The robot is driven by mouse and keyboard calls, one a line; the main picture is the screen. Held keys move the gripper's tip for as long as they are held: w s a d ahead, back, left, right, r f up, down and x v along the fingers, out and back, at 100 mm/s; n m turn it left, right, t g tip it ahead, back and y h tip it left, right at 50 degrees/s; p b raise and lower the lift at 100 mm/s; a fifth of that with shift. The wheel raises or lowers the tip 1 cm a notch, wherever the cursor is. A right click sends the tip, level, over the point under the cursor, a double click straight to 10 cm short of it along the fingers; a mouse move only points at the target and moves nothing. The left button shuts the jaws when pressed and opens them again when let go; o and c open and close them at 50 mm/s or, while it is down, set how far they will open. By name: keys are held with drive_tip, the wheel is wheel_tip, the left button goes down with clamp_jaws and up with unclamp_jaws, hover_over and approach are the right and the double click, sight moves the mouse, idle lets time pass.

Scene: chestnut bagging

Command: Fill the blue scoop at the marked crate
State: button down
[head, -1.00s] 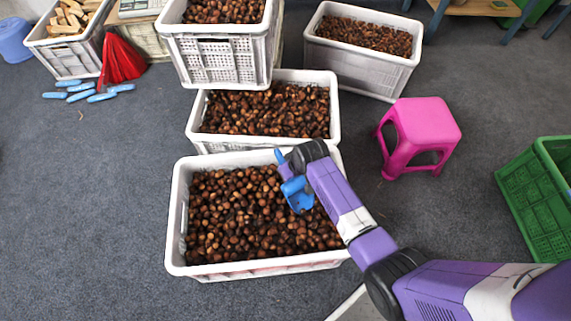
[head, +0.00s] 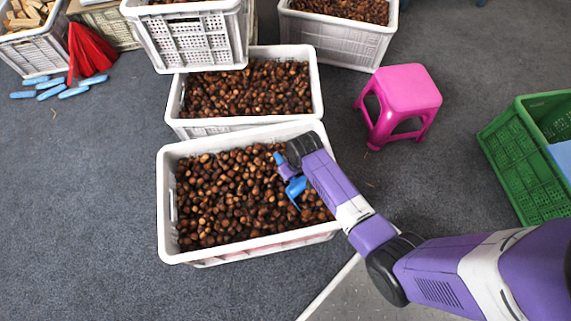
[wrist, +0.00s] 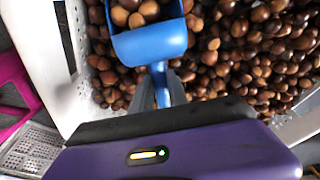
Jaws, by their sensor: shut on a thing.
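The blue scoop (head: 296,188) is at the right part of the nearest white crate (head: 166,205), which is full of brown chestnuts. No clear mark on this crate can be made out. In the wrist view the scoop (wrist: 150,45) has several chestnuts in its bowl, and loose chestnuts lie around and beyond it. The bowl's far end is cut off by the picture's top edge. My gripper (wrist: 160,92) is shut on the scoop's handle. In the head view my wrist hides part of the handle, and how deep the scoop sits is unclear.
A second white crate of chestnuts (head: 176,122) stands directly behind, with further crates at the back. A pink stool (head: 402,88) stands right of them. A green crate (head: 512,150) is at the far right. Blue objects (head: 75,91) lie on the floor at left.

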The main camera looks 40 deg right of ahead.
drive_tip(key=shift+s+a+f+g+p, duration=0.15)
drive_tip(key=shift+s+g+p, duration=0.2)
drive_tip(key=shift+s, duration=0.25)
drive_tip(key=shift+s+f+g+p, duration=0.15)
drive_tip(key=shift+s+g+p, duration=0.1)
drive_tip(key=shift+s+g, duration=0.3)
drive_tip(key=shift+w+r+g, duration=0.45)
drive_tip(key=shift+r+g, duration=0.05)
drive_tip(key=shift+g, duration=0.5)
drive_tip(key=r+p, duration=0.1)
drive_tip(key=r, duration=0.1)
drive_tip(key=r+p, duration=0.1)
drive_tip(key=shift+w+r+g+p, duration=0.2)
drive_tip(key=shift+w+g+p, duration=0.1)
drive_tip(key=shift+g, duration=0.4)
drive_tip(key=shift+p+v, duration=1.2)
drive_tip(key=shift+v, duration=1)
